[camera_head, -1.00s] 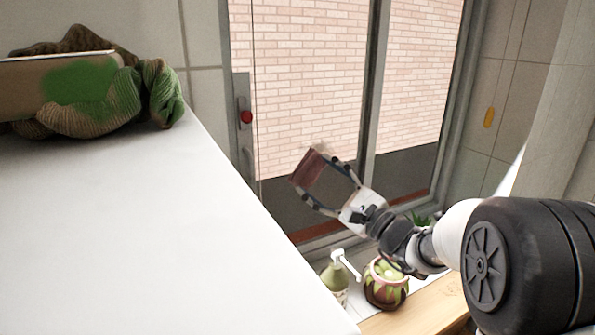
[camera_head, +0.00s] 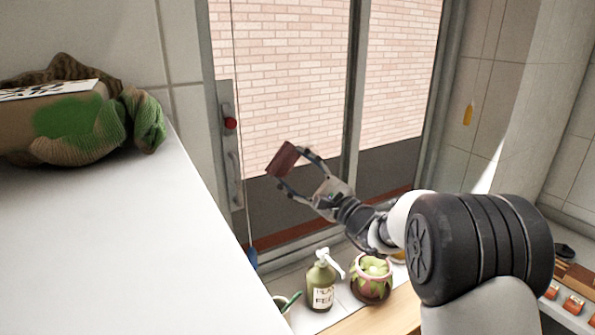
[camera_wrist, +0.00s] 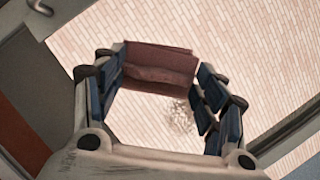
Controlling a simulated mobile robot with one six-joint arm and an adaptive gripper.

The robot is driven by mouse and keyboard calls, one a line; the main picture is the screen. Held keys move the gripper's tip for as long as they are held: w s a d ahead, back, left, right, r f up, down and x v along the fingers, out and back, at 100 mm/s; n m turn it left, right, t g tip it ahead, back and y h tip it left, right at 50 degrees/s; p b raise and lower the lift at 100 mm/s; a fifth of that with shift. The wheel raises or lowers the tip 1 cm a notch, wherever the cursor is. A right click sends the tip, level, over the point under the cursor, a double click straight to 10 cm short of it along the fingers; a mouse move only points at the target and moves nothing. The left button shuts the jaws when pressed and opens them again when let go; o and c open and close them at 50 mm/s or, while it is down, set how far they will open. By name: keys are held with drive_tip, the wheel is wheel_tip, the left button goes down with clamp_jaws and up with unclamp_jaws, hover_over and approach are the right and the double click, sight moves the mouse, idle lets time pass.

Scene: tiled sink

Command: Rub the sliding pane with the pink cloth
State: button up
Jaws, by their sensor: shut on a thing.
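The pink cloth (camera_head: 283,160), a dull reddish-pink folded piece, is held between the fingertips of my gripper (camera_head: 288,174). In the wrist view the cloth (camera_wrist: 158,66) spans the gap between the two fingers. The sliding pane (camera_head: 285,70) is the glass left of the middle frame post, with a brick wall behind it. My gripper is in front of this pane's lower part. I cannot tell whether the cloth touches the glass. In the wrist view a pale speckled smudge (camera_wrist: 180,115) shows on the pane, just below the cloth.
A grey latch plate with a red button (camera_head: 230,124) is on the frame at left. A green pump bottle (camera_head: 321,284) and a plant pot (camera_head: 371,282) stand on the sill below my arm. A white surface (camera_head: 110,230) with a cloth-wrapped box (camera_head: 60,122) fills the left.

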drive_tip(key=shift+w+a, duration=0.15)
drive_tip(key=shift+w, duration=0.05)
idle(0.5)
drive_tip(key=w+d, duration=0.2)
drive_tip(key=d, duration=0.1)
drive_tip(key=w+d+b, duration=0.1)
drive_tip(key=w+d, duration=0.1)
drive_tip(key=d, duration=0.1)
drive_tip(key=w+d, duration=0.2)
drive_tip(key=d, duration=0.1)
drive_tip(key=shift+w+d, duration=0.2)
idle(0.8)
drive_tip(key=shift+b, duration=0.35)
drive_tip(key=s+a+b, duration=0.4)
drive_tip(key=a+b, duration=0.1)
drive_tip(key=a, duration=0.1)
drive_tip(key=shift+s+a+b, duration=0.2)
drive_tip(key=shift+a+b, duration=0.05)
drive_tip(key=shift+b, duration=0.15)
drive_tip(key=shift+a, duration=0.1)
